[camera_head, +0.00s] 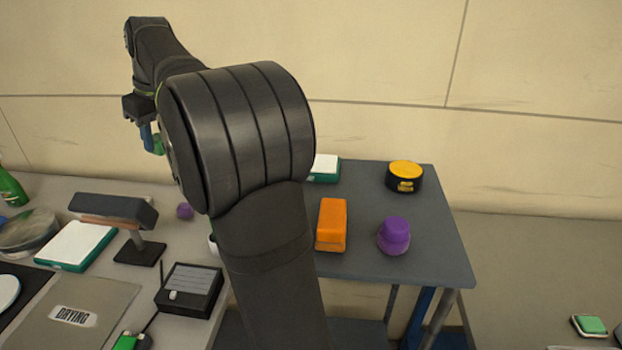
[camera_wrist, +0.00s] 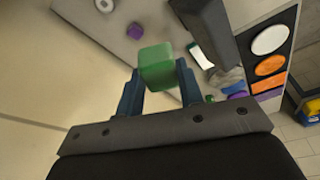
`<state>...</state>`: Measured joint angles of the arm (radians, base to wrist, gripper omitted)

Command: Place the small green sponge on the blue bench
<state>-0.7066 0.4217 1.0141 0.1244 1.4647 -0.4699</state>
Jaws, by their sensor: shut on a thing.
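The small green sponge (camera_wrist: 157,66) is a green block between the two blue fingers of my gripper (camera_wrist: 160,85) in the wrist view. My gripper is shut on it. In the head view the sponge (camera_head: 158,145) shows partly, beside a blue finger of my gripper (camera_head: 150,138), at the upper left, raised in front of the wall. The blue bench (camera_head: 437,225) has a dark blue-grey top and stands right of my arm. My gripper is well to the left of it. My arm hides the bench's left part.
On the bench are an orange block (camera_head: 331,225), a purple knobbed thing (camera_head: 394,236), a yellow-and-black tin (camera_head: 404,176) and a white-and-green box (camera_head: 325,168). The bench's front right is bare.

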